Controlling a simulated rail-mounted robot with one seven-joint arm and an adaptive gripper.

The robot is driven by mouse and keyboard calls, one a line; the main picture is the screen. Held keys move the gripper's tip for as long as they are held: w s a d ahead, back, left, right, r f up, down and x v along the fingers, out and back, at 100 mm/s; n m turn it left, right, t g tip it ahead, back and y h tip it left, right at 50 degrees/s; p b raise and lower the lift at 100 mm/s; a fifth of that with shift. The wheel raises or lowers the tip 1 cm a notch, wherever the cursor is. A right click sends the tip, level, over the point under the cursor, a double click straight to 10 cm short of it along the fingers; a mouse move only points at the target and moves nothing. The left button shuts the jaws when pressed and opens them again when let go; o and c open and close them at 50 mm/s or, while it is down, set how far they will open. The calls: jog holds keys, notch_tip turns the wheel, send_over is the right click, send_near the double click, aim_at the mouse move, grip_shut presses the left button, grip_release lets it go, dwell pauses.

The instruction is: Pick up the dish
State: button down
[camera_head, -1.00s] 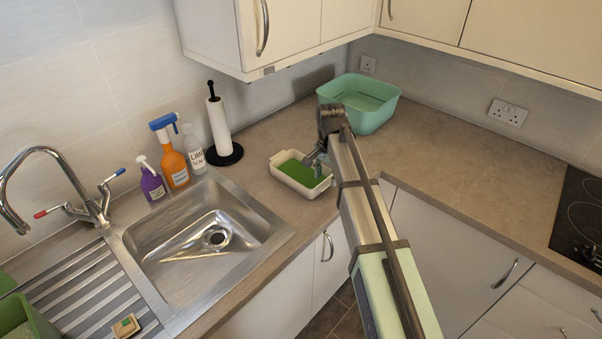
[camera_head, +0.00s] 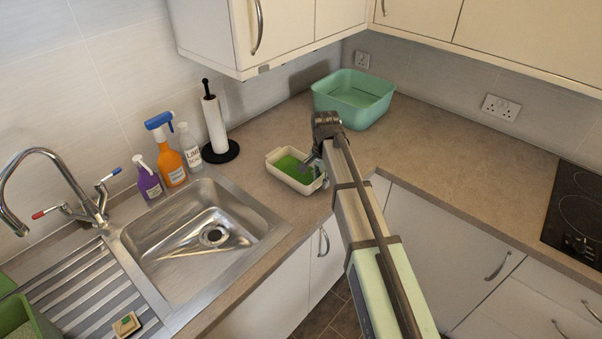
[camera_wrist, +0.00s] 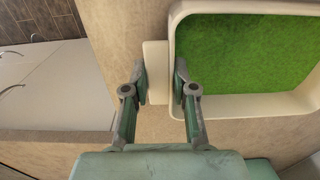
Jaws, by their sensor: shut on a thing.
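The dish (camera_head: 283,178) is a cream rectangular tray with a green inside, on the worktop right of the sink. In the wrist view its rim (camera_wrist: 250,106) and a pale end tab (camera_wrist: 156,72) show. My gripper (camera_head: 318,172) is at the dish's right end, reaching down from the arm. In the wrist view my gripper (camera_wrist: 161,78) is shut on the dish's end, one finger on each side of the tab and wall. The dish looks level. I cannot tell whether its base touches the worktop.
A teal basin (camera_head: 352,100) stands behind my arm in the corner. A paper towel holder (camera_head: 215,125) and several bottles (camera_head: 173,155) stand behind the sink (camera_head: 205,235). Wall cabinets (camera_head: 285,25) hang above. The worktop (camera_head: 460,150) is clear toward the black hob (camera_head: 580,210).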

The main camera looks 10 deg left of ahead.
jog(key=shift+r, duration=0.15)
notch_tip(320, 180, up, 20)
jog(key=b, duration=0.5)
